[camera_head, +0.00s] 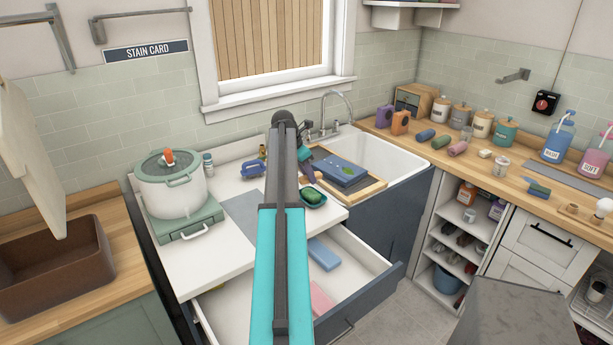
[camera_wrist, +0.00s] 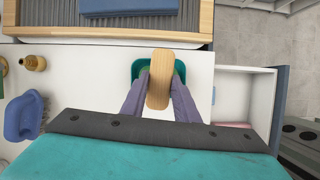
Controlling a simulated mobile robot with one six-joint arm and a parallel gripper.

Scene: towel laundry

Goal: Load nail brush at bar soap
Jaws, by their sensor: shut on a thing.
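My gripper (camera_wrist: 158,92) is shut on the wooden-backed nail brush (camera_wrist: 159,66), which lies lengthwise between the two fingers. In the head view, the gripper (camera_head: 307,168) is partly behind my arm, and only a small tan end of the brush (camera_head: 318,175) shows. The green bar soap (camera_head: 314,196) sits in a dark green dish (camera_head: 313,203) near the counter's front right edge. In the wrist view, the brush covers the middle of the dish (camera_wrist: 138,69), and the soap is mostly hidden. The brush appears above the dish; I cannot tell whether it touches the soap.
A framed tray with a blue folded cloth (camera_head: 342,169) lies over the sink behind the dish. A blue handled object (camera_wrist: 25,117) and a brass piece (camera_wrist: 35,62) stand left. The drawer (camera_head: 345,260) below is open. A white pot (camera_head: 170,184) stands farther left.

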